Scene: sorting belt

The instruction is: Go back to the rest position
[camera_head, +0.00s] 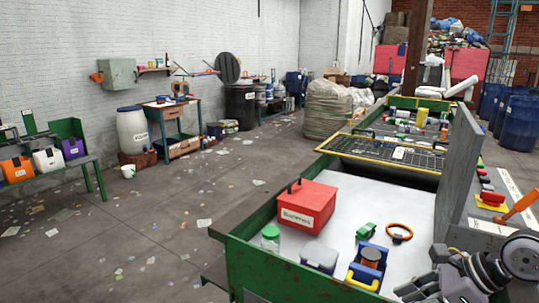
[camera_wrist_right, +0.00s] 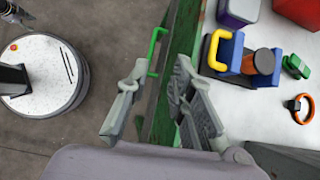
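My right gripper (camera_head: 408,290) comes in at the lower right of the head view, near the front right corner of the green-framed sorting table (camera_head: 262,292). In the right wrist view the two fingers of my right gripper (camera_wrist_right: 158,80) stand apart with nothing held between them. They are over the green table edge, and a green handle (camera_wrist_right: 153,52) shows beyond the fingers.
A grey panel (camera_head: 458,150) stands at right.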

